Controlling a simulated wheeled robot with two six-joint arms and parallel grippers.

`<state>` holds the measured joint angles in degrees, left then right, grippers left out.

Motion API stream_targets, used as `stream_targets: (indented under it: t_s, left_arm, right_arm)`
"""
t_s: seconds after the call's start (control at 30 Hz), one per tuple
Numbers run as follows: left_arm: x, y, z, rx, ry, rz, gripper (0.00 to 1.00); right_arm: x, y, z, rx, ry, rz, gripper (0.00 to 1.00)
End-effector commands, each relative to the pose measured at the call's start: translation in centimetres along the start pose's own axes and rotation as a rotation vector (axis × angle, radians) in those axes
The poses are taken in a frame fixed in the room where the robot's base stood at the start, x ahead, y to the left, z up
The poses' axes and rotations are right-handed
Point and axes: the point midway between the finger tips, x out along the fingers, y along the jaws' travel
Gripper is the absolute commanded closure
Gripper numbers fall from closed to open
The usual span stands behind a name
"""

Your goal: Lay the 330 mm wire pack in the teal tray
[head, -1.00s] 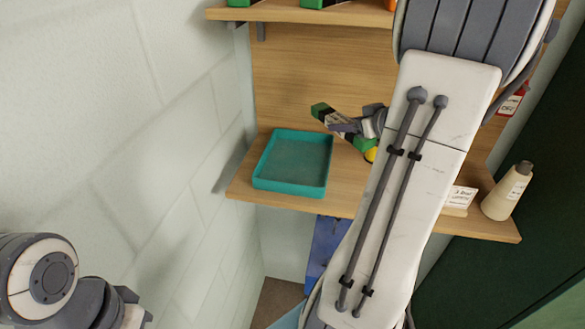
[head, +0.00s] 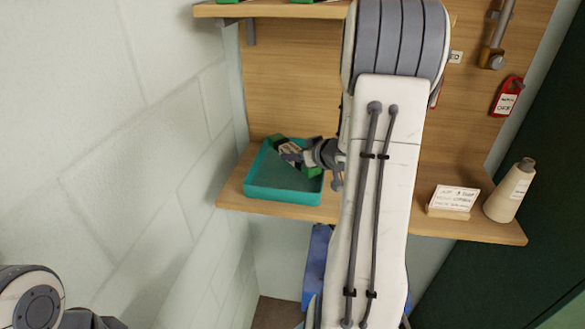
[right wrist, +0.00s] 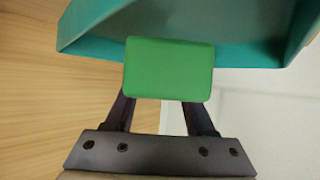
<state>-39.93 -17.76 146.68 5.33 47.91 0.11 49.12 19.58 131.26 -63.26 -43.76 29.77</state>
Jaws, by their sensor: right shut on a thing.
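The teal tray (head: 283,196) sits at the left end of the lower wooden shelf; part of it also shows in the right wrist view (right wrist: 240,50). My right gripper (head: 292,157) is shut on the wire pack (head: 310,171), a long pack with green ends and a pale label. The pack is over the tray and slanted; I cannot tell whether it touches the tray floor. In the right wrist view its green end (right wrist: 168,68) is between the fingers, in front of the tray. My left arm shows at the lower left, but its gripper fingers are not in view.
A white card on a wooden stand (head: 453,201) and a cream bottle (head: 510,191) stand at the shelf's right end. A red tag (head: 507,96) hangs on the back panel. An upper shelf (head: 270,10) is above the tray, and a pale block wall is on the left.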

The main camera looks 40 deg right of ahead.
Motion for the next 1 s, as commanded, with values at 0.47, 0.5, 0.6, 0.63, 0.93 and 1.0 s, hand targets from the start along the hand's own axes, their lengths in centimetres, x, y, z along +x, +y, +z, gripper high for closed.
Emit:
stream_targets:
  t_s: [0.47, 0.5, 0.6, 0.63, 0.93, 1.0]
  left_arm:
    - [-0.2, 0.0, 0.0, 0.000, 0.000, 0.000, 1.00]
    - [-0.2, 0.0, 0.0, 0.000, 0.000, 0.000, 1.00]
    - [-0.2, 0.0, 0.0, 0.001, 0.000, 0.000, 1.00]
    - [-0.2, 0.0, 0.0, 0.000, 0.000, 0.000, 1.00]
    - [0.1, 0.0, 0.0, 0.000, 0.000, 0.000, 1.00]
    - [0.1, 0.0, 0.0, 0.000, 0.000, 0.000, 1.00]
  right_arm:
    - [3.0, -0.5, 3.4, 0.001, 0.001, 0.001, 1.00]
    - [3.0, -0.5, 3.5, 0.000, 0.002, 0.002, 1.00]
    - [3.1, -0.5, 3.5, -0.001, 0.004, 0.003, 1.00]
    - [3.1, -0.5, 3.5, -0.001, 0.004, 0.002, 1.00]
    - [3.2, -0.5, 3.9, 0.000, 0.000, 0.002, 0.22]
    - [3.2, -0.5, 3.9, 0.000, 0.000, 0.001, 0.15]
